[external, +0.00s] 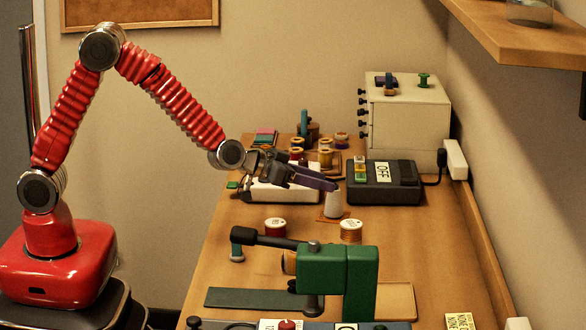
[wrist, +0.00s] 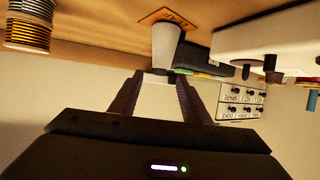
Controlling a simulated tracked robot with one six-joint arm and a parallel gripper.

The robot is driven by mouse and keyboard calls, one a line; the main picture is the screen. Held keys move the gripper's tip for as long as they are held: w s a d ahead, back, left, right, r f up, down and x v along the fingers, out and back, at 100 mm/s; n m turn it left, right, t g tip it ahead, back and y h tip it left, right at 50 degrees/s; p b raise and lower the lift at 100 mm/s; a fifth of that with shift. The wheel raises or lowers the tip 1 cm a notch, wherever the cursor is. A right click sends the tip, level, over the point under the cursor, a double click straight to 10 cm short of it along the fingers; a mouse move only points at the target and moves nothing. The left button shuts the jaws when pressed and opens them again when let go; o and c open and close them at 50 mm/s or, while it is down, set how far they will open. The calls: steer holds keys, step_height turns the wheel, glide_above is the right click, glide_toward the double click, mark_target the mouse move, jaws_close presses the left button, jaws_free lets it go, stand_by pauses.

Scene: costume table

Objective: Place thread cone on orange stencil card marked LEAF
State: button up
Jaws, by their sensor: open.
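The pale thread cone (external: 333,207) stands upright on an orange card (external: 322,216) on the table in the external view. In the wrist view, which is upside down, the wide end of the cone (wrist: 166,48) rests on the orange card (wrist: 190,17), whose dark lettering is too blurred to read surely. My gripper (external: 333,186) is open, just above the cone. In the wrist view, the open fingers (wrist: 160,74) have the cone's narrow top at their tips; I cannot tell whether they touch it.
Two thread spools stand in front, one left (external: 275,228) and one right (external: 351,232). A green machine (external: 348,268) is nearer the camera. A cream cabinet (external: 408,120) stands at the back.

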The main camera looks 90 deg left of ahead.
steer(key=shift+v, duration=1.65)
steer(key=s+d+r+m+g+h, duration=0.1)
steer(key=s+d+r+h, duration=0.1)
steer(key=s+d+r, duration=0.35)
steer(key=s+d+r+m+g+h, duration=0.1)
steer(key=s+d+r+m+h, duration=0.15)
steer(key=s+d, duration=0.45)
steer(key=s+g, duration=0.4)
steer(key=s, duration=2.3)
steer(key=shift+d+r+m+g, duration=0.15)
steer(key=shift+d+m+g, duration=0.2)
steer(key=shift+m+g, duration=0.1)
